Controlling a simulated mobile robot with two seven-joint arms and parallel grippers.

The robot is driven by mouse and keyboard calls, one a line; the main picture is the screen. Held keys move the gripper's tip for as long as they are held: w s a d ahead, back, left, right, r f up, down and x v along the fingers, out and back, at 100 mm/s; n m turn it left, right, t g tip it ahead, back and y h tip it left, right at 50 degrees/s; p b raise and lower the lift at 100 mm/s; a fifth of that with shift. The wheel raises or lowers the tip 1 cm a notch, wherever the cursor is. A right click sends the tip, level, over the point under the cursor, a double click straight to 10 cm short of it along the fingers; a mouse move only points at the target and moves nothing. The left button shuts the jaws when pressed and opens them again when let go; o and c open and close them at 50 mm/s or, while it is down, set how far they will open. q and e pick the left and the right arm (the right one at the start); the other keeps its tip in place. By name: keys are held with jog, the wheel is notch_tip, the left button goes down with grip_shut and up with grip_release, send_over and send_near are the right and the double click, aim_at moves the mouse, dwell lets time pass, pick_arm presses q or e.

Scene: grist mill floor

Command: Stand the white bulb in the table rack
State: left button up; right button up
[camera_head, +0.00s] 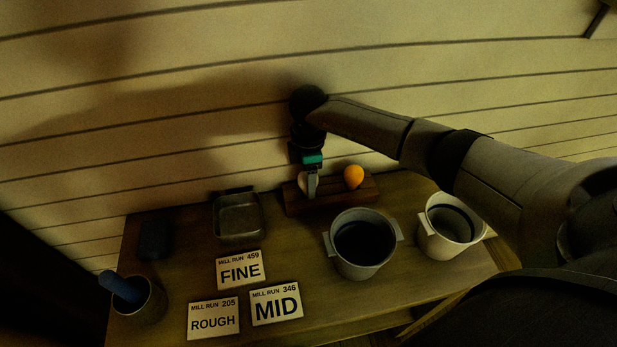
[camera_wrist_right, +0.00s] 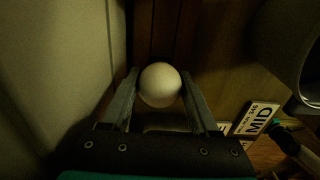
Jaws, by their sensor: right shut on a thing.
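The white bulb (camera_wrist_right: 160,84) is between the two fingers of my right gripper (camera_wrist_right: 160,92), which is shut on it. In the head view the right gripper (camera_head: 311,186) points down at the left part of the wooden table rack (camera_head: 331,201). Only a pale sliver of the white bulb (camera_head: 302,181) shows beside the finger there. The bulb's lower end is hidden, so I cannot tell whether it sits in the rack or is just above it. An orange bulb (camera_head: 354,176) stands at the rack's right part. My left gripper is not in view.
A dark-filled pot (camera_head: 365,268) and a pale pot (camera_head: 448,243) stand in front and right of the rack. A metal tray (camera_head: 238,234) is to its left. Label cards FINE (camera_head: 240,269), ROUGH (camera_head: 213,319) and MID (camera_head: 276,303) lie in front. A plank wall (camera_head: 200,120) rises behind.

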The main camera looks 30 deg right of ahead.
jog(key=o, duration=1.4)
notch_tip(320, 180, up, 15)
jog(key=p, duration=0.3)
jog(key=shift+r, duration=0.15)
jog(key=shift+s, duration=0.1)
